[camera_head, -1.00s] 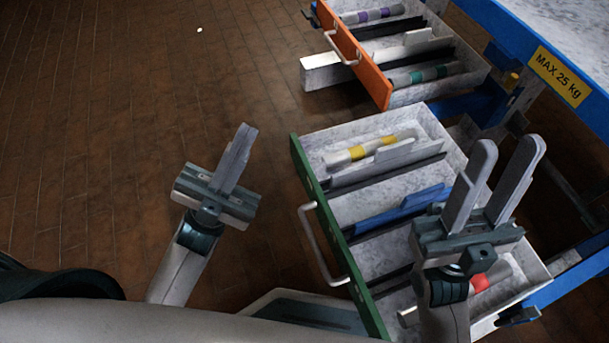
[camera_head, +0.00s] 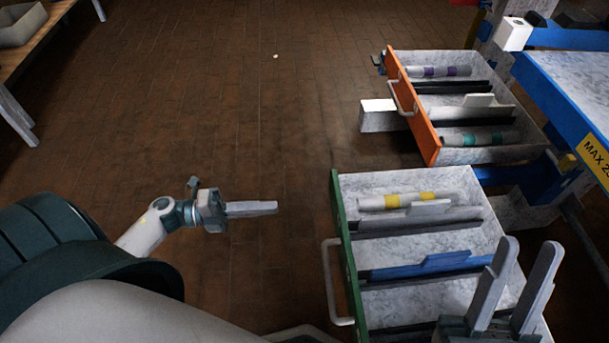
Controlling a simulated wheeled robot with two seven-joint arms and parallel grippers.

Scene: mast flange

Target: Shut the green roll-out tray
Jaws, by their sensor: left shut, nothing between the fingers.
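The green roll-out tray (camera_head: 346,250) stands pulled out from the blue bench, its green front facing left with a grey bar handle (camera_head: 331,285). Inside lie a roll with yellow bands (camera_head: 398,201), a blue divider (camera_head: 440,263) and dark and grey dividers. My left gripper (camera_head: 276,208) is shut and empty over the floor, left of the green front and apart from it. My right gripper (camera_head: 528,250) is open, its two fingers apart, above the tray's right near part. It hides part of the tray, whose near end is cut off by the picture's edge.
An orange-fronted tray (camera_head: 411,107) is also pulled out, further back. A white block (camera_head: 381,115) sits at its front. The blue bench (camera_head: 545,90) is at right. A wooden table (camera_head: 30,60) stands far left.

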